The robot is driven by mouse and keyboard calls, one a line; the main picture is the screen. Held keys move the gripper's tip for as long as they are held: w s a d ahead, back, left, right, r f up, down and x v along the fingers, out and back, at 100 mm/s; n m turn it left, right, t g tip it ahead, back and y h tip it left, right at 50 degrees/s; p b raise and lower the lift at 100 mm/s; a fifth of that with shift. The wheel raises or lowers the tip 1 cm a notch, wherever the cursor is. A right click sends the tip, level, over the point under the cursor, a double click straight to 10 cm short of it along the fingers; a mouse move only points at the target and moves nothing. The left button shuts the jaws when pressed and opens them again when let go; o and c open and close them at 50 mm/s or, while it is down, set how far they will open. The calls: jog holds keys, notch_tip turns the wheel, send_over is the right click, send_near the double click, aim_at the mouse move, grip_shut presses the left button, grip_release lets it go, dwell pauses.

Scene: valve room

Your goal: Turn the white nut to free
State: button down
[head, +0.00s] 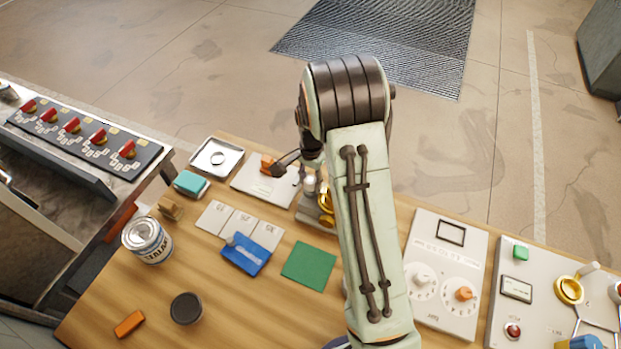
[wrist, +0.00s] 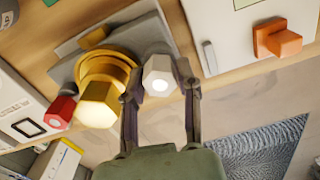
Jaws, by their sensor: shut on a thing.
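The white nut (wrist: 158,76) is a hexagonal piece with a bright end face in the wrist view. My gripper (wrist: 161,92) has one dark finger on each side of it and is shut on it. The nut stands on a grey fixture (wrist: 66,68) beside a larger brass hex nut (wrist: 97,103) on a round gold collar, which is just left of my fingers. In the head view my arm covers much of the fixture, and gold parts (head: 325,197) show beside it. Any marking for the free position is not visible.
An orange knob (wrist: 280,40) on a white plate is right of my gripper in the wrist view; a red knob (wrist: 60,112) is at left. On the table are a can (head: 147,240), a green square (head: 309,265) and a dial panel (head: 446,270).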

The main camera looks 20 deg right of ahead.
jog(key=n, duration=0.7)
jog(key=shift+n, duration=0.3)
jog(key=n, duration=0.4)
jog(key=shift+n, duration=2)
jog(key=c, duration=1)
grip_release()
jog(key=shift+c, duration=0.2)
jog(key=shift+r, duration=0.1)
